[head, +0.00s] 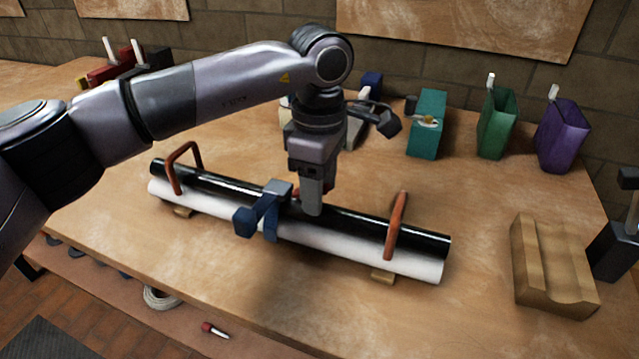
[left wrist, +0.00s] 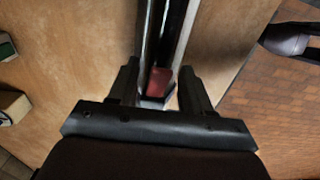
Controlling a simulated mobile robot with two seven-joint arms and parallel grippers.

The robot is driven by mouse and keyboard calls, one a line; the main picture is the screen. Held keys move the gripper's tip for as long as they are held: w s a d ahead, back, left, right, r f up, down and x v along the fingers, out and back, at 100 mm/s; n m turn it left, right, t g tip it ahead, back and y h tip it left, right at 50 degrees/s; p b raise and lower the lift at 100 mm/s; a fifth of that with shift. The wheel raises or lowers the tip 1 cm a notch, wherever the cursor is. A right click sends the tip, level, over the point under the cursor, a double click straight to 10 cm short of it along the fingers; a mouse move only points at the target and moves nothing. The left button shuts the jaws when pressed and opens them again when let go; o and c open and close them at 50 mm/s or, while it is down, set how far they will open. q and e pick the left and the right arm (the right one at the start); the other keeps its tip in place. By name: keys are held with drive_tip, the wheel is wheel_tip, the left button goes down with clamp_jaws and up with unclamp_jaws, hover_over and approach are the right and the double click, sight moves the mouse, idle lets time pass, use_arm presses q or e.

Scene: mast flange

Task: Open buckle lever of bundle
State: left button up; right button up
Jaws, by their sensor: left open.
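The bundle of a black tube (head: 350,222) and a white tube (head: 330,240) lies on wooden supports on the table. A blue strap or clamp (head: 262,215) with a grey block on top sits around its middle. My left gripper (head: 312,206) points down at the bundle, just right of the blue clamp, and hides part of it. In the left wrist view, its open fingers (left wrist: 160,88) stand either side of a red piece (left wrist: 159,82) on the tubes, perhaps the buckle lever. I cannot tell whether they touch it. My right gripper is not in view.
Orange-brown handles (head: 397,225) arch over the bundle near both ends. A wooden cradle (head: 551,268) stands at the right. Teal (head: 427,125), green (head: 497,125) and purple (head: 562,138) containers stand at the back. The table in front of the cradle's left side is clear.

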sight(289, 189)
use_arm(q)
clamp_jaws()
drive_tip(key=h, duration=0.2)
drive_tip(key=a+r+g+h+b, duration=0.1)
drive_tip(key=shift+w+a, duration=0.1)
drive_tip(key=shift+w, duration=0.15)
drive_tip(key=h, duration=0.1)
drive_tip(key=h+b, duration=0.1)
drive_tip(key=a+g, duration=0.1)
drive_tip(key=shift+w+r+h, duration=0.15)
drive_tip(key=shift+r+h, duration=0.1)
drive_tip(key=shift+h, duration=0.15)
drive_tip(key=h+b, duration=0.1)
drive_tip(key=a+h, duration=0.1)
drive_tip(key=shift+w+r+g+h+b, duration=0.2)
drive_tip(key=shift+g+h+b, duration=0.1)
drive_tip(key=shift+g+b, duration=0.1)
drive_tip(key=shift+w+a+r+g+h+b, duration=0.15)
drive_tip(key=shift+a+g+h+b, duration=0.25)
drive_tip(key=shift+h+b, duration=0.5)
drive_tip(key=shift+w+a+r+g+h+b, duration=0.1)
drive_tip(key=shift+a+g+h+b, duration=0.1)
drive_tip(key=shift+a+h+b, duration=0.6)
drive_tip(key=shift+d+h, duration=0.3)
drive_tip(key=shift+d, duration=0.05)
